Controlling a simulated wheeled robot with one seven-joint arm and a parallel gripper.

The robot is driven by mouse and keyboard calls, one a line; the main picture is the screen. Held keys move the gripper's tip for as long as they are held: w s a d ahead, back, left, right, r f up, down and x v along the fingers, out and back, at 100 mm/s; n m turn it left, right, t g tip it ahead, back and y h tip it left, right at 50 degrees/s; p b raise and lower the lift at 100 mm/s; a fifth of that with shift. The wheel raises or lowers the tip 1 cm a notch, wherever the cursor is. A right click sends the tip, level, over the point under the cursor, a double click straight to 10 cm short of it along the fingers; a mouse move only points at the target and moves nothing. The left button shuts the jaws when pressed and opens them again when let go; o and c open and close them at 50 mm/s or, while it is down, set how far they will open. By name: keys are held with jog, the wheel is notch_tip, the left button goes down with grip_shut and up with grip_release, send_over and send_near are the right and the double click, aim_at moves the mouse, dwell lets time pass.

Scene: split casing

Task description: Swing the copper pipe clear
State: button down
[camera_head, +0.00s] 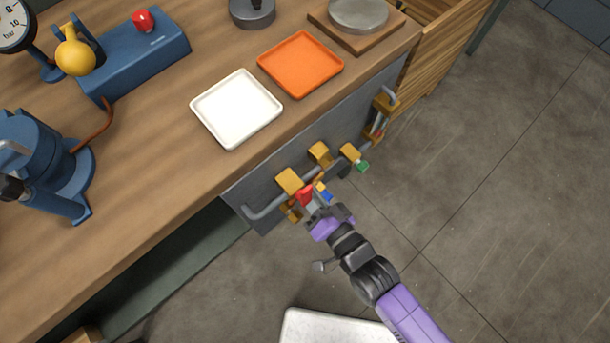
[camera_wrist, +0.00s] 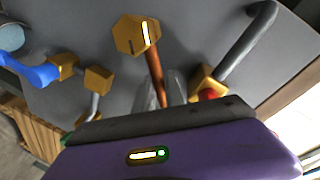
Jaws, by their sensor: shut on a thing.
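The copper pipe (camera_wrist: 154,75) runs down from a brass hex nut (camera_wrist: 137,35) toward my gripper (camera_wrist: 173,88) in the wrist view. The pipe's lower end is hidden behind the gripper body. My grey fingers are shut on the pipe. In the head view my gripper (camera_head: 312,205) is at the grey panel on the bench front, among brass fittings (camera_head: 290,181), and only a little of the pipe shows there. A brass fitting with a red part (camera_wrist: 207,95) is close to the right of my fingers. Whether the pipe's ends are free of the fittings cannot be told.
Grey bent pipes (camera_head: 265,210) and (camera_head: 388,93) stick out from the panel. A blue handle (camera_wrist: 30,72) and a green-tipped fitting (camera_head: 362,166) are nearby. A white tray (camera_head: 237,108) and an orange tray (camera_head: 300,63) lie on the bench above. The floor to the right is open.

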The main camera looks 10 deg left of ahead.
jog(key=shift+r, duration=0.1)
jog(key=c, duration=1.4)
grip_release()
jog(key=shift+a, duration=0.1)
